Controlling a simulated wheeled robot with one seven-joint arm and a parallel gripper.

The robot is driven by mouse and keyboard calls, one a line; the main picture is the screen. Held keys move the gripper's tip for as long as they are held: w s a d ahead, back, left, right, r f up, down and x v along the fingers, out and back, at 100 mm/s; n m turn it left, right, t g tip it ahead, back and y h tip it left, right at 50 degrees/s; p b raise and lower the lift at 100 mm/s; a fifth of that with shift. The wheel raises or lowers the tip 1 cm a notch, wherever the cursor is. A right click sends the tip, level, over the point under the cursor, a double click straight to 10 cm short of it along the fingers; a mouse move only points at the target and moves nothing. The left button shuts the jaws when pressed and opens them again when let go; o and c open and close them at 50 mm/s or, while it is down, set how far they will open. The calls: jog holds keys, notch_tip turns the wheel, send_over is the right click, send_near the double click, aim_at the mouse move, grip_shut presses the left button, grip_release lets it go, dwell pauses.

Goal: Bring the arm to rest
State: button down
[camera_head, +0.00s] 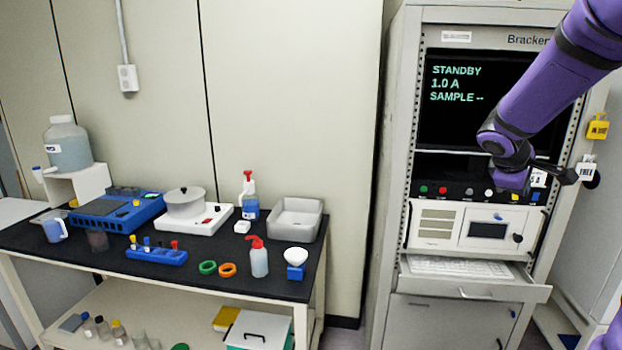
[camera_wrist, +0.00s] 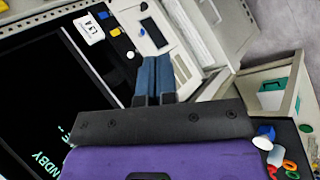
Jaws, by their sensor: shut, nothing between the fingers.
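My purple arm (camera_head: 550,85) reaches in from the upper right of the head view, in front of the instrument rack. Its dark wrist end is bent down before the rack's button row. My gripper (camera_wrist: 154,62) shows in the wrist view with its two blue-grey fingers side by side, shut and empty. In the head view the fingers are hard to make out against the rack. The black screen (camera_head: 455,110) reads STANDBY, 1.0 A and SAMPLE --; my arm covers its right part.
The rack (camera_head: 396,180) has a white unit (camera_head: 437,226) and a pulled-out keyboard drawer (camera_head: 475,290). A black-topped bench (camera_head: 215,272) with bottles and trays stands at left. Bare wall lies between bench and rack.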

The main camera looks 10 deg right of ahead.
jog(key=s+a+r+m+t+y, duration=0.1)
jog(key=s+a+m+y, duration=0.1)
jog(key=s+a, duration=0.4)
jog(key=s+a+r+m+t+y, duration=0.1)
jog(key=s+a+r+y, duration=0.1)
jog(key=s+a, duration=0.5)
jog(key=s+a+r+m+t+y, duration=0.1)
jog(key=s+a+y, duration=0.3)
jog(key=a, duration=1.1)
jog(key=s+r+m, duration=0.1)
jog(key=s, duration=0.2)
jog(key=shift+m, duration=0.3)
